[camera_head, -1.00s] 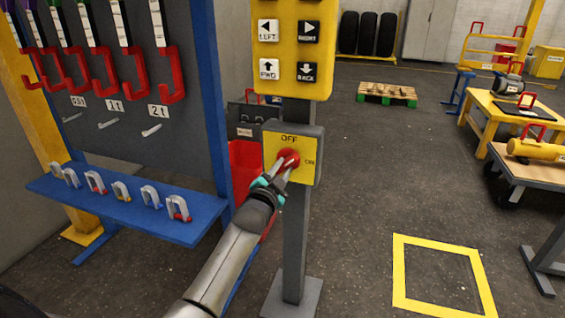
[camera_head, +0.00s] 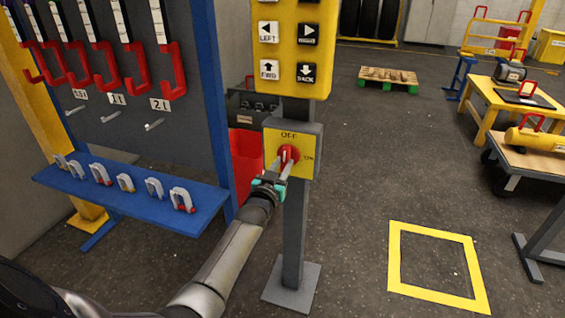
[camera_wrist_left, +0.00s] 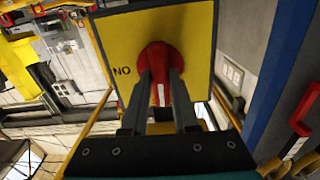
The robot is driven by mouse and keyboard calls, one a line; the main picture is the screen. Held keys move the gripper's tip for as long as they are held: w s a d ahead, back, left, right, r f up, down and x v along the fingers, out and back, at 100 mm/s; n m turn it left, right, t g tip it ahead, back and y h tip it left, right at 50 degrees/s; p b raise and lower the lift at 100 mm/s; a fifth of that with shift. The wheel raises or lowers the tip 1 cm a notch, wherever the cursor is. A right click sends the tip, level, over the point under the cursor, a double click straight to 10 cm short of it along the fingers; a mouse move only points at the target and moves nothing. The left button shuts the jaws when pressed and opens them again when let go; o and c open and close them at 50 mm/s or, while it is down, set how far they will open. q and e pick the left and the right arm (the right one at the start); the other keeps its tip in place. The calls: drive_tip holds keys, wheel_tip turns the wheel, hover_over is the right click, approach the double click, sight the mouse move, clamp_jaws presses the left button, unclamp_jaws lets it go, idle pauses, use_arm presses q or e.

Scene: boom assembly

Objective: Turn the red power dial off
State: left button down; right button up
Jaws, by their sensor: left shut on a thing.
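The red power dial (camera_head: 289,153) is on a yellow panel (camera_head: 272,146) with OFF at its top and ON at its right. Its white mark looks close to upright, towards OFF. My left gripper (camera_head: 285,166) is shut on the dial from the front. In the left wrist view the red dial (camera_wrist_left: 157,58) sits between the two grey fingers (camera_wrist_left: 159,88), white mark pointing down the picture; ON reads upside down and OFF is hidden there. My right gripper is not in view.
The panel is on a grey post (camera_head: 294,230) below a yellow button box (camera_head: 290,45). A blue shelf (camera_head: 135,192) with several shackles stands at the left, and a red bin (camera_head: 246,155) behind the post.

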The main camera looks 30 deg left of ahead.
use_arm(q)
drive_tip(key=shift+n, duration=0.3)
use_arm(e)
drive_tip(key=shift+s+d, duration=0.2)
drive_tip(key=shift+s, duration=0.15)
use_arm(q)
drive_tip(key=c, duration=0.7)
unclamp_jaws()
drive_tip(key=shift+s, duration=0.1)
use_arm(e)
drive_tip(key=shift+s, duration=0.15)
